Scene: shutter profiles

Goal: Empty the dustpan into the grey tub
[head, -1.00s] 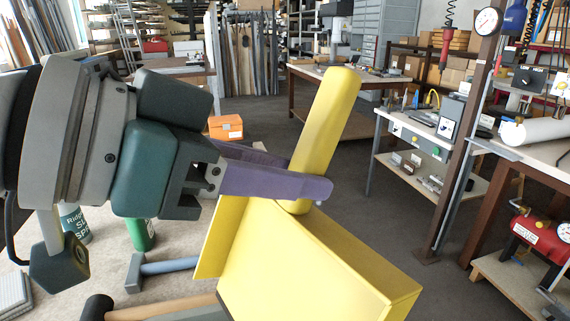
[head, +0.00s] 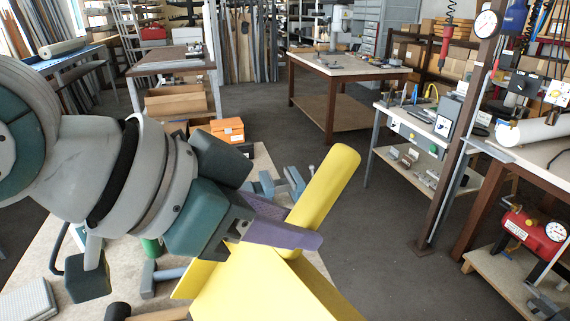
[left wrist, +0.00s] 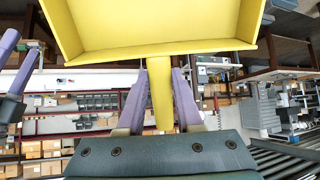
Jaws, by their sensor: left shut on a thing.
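The yellow dustpan (head: 262,285) is in the lower middle of the head view, its thick handle (head: 325,185) pointing up and to the right. My left gripper (head: 295,232), with purple fingers, is shut on the handle near the pan. In the left wrist view, the fingers (left wrist: 160,95) stand either side of the handle, and the pan (left wrist: 150,25) spreads across the top. No contents show in the part of the pan in view. I see no grey tub that I can be sure of. A purple finger-like part (left wrist: 12,70) at the left edge may be my right gripper; its jaws are unclear.
A pale bench top (head: 40,255) lies below my left arm, with a hammer (head: 165,275), a green can (head: 151,247), a blue-grey clamp-like tool (head: 275,183) and an orange box (head: 228,130). Clear dark floor (head: 385,225) lies right of the dustpan, before a steel post (head: 455,150).

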